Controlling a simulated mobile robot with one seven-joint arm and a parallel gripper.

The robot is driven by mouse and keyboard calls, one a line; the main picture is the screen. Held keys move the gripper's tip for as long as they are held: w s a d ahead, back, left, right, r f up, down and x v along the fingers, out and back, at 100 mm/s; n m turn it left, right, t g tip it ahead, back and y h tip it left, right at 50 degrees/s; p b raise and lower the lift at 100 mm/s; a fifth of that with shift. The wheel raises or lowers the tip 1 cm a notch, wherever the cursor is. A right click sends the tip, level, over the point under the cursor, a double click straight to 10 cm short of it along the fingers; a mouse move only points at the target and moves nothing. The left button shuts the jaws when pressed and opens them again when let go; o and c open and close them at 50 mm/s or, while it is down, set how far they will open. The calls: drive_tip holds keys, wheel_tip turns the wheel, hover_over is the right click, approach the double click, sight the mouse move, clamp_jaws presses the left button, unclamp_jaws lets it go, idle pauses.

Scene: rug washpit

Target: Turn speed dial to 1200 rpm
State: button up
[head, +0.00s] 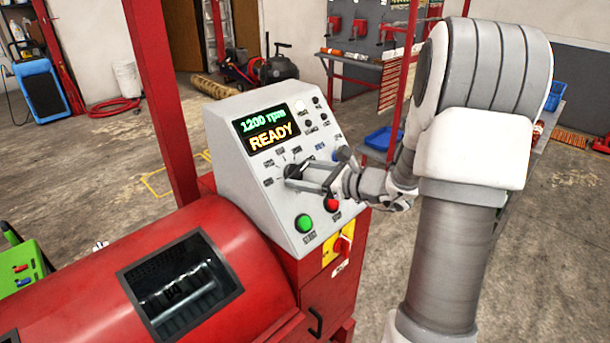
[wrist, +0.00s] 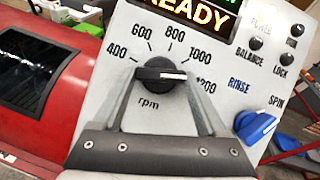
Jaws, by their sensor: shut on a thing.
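The black speed dial (wrist: 160,74) sits on the grey control panel (wrist: 100,75), ringed by labels 400 to 1200 rpm. Its white pointer line faces right, toward the 1200 label (wrist: 206,85). My gripper (wrist: 161,82) is shut on the dial, one finger at each end of its grip bar. In the head view, my gripper (head: 300,178) reaches the panel from the right and partly hides the dial. The display (head: 268,130) reads "1200 rpm" and "READY".
A blue RINSE/SPIN knob (wrist: 255,126) is right of the dial. A green button (head: 304,223) and a red button (head: 331,203) sit below. A yellow plate with a red switch (head: 343,244) is underneath. The red drum housing (head: 90,290) lies left.

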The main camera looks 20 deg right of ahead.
drive_tip(key=shift+a+m+t+h, duration=0.1)
drive_tip(key=shift+m+t+h, duration=0.2)
drive_tip(key=shift+m, duration=0.4)
drive_tip(key=o, duration=1.3)
drive_tip(key=shift+s, duration=0.1)
drive_tip(key=v, duration=1.7)
drive_tip(key=shift+s, duration=0.15)
drive_tip(key=shift+r, duration=0.15)
